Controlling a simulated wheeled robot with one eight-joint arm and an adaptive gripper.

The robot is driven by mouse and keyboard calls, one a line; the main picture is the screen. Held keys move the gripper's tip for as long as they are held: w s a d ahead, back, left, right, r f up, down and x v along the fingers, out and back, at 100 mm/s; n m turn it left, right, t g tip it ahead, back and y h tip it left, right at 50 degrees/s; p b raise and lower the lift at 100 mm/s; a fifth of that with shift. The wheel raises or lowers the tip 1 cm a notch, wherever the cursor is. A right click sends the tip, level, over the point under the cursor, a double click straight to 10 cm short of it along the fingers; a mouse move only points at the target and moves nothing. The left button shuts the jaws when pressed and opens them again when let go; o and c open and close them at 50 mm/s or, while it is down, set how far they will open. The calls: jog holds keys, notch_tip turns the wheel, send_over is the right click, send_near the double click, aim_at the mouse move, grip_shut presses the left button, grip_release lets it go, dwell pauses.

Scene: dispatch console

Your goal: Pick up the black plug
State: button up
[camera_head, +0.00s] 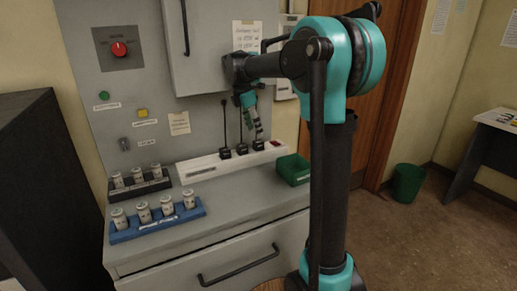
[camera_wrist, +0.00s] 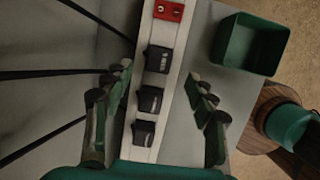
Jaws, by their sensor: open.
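Three black plugs stand in a row in a white power strip (camera_head: 205,168) on the grey console. In the head view they are a left plug (camera_head: 225,153), a middle plug (camera_head: 242,149) and a right plug (camera_head: 258,145). The wrist view shows them from above: the upper plug (camera_wrist: 158,59), the middle plug (camera_wrist: 150,99) and the lower plug (camera_wrist: 143,133). Black cords lead off to the left there. My gripper (camera_head: 255,130) is above the strip, pointing down. In the wrist view its open fingers (camera_wrist: 158,75) lie on either side of the strip, with nothing held.
A red switch (camera_wrist: 169,10) is at the strip's end. A green bin (camera_head: 293,169) stands beside that end. Blue (camera_head: 157,226) and black (camera_head: 140,190) racks hold white jars on the console at left. A wall cabinet (camera_head: 208,45) hangs above.

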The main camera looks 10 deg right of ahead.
aim_at(258, 141)
jog(key=shift+x, duration=2.95)
jog(key=shift+c, duration=0.3)
jog(key=c, duration=1.2)
